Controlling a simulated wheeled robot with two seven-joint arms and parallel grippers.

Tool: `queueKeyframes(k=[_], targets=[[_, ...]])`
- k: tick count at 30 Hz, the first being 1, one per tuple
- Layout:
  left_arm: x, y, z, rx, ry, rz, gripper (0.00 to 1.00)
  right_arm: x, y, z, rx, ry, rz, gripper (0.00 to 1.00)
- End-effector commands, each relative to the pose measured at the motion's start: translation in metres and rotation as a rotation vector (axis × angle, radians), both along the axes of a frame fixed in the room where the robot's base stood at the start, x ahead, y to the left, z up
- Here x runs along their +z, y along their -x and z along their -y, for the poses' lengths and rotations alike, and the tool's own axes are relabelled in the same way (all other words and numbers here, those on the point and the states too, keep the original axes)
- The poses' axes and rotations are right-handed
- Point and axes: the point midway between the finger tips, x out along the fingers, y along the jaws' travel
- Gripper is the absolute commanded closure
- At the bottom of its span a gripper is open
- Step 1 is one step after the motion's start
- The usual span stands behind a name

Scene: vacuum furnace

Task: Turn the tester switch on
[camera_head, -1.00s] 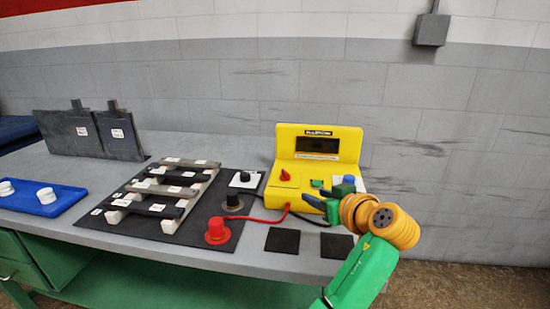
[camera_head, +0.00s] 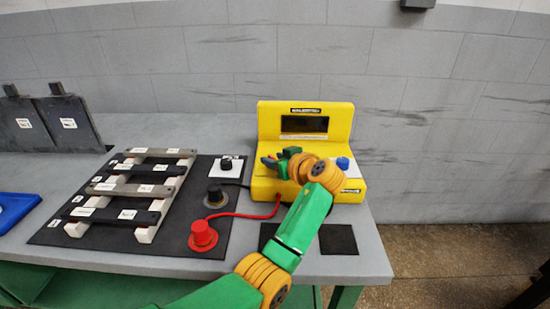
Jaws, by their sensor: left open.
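The yellow tester (camera_head: 345,125) stands on the bench with a dark display (camera_head: 304,124) in its upright back. A blue button (camera_head: 342,163) is on the panel's right. My left gripper (camera_head: 272,163) is open, with its fingers pointing left over the panel, right by the red knob; whether they touch it I cannot tell. The wrist and forearm cover the middle of the panel. My right gripper is not in view.
A red plug (camera_head: 203,236) on a red cable and a black plug (camera_head: 216,195) sit on the dark mat (camera_head: 120,240) beside a rack of bars (camera_head: 145,178). Two dark plates (camera_head: 45,125) stand at the far left. A blue tray (camera_head: 14,208) lies at the left edge.

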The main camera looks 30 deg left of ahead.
Motion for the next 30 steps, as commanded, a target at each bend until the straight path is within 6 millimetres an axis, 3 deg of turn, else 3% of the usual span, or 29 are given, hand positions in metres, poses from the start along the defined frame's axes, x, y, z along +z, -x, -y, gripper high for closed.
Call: queueKeyframes(k=[1, 5, 6, 20, 30], targets=[[0.000, 0.000, 0.000, 0.000, 0.000, 0.000, 0.62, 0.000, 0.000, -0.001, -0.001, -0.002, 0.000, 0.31], [0.000, 0.000, 0.000, 0.000, 0.000, 0.000, 0.97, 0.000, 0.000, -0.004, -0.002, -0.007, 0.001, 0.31], [0.000, 0.000, 0.000, 0.000, 0.000, 0.000, 1.00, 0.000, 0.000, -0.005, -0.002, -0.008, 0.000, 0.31], [0.003, 0.001, 0.000, -0.059, 0.000, 0.001, 1.00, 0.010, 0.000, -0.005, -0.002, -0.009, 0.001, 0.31], [0.009, 0.005, -0.004, -0.321, -0.002, 0.001, 1.00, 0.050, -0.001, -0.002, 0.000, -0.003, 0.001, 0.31]])
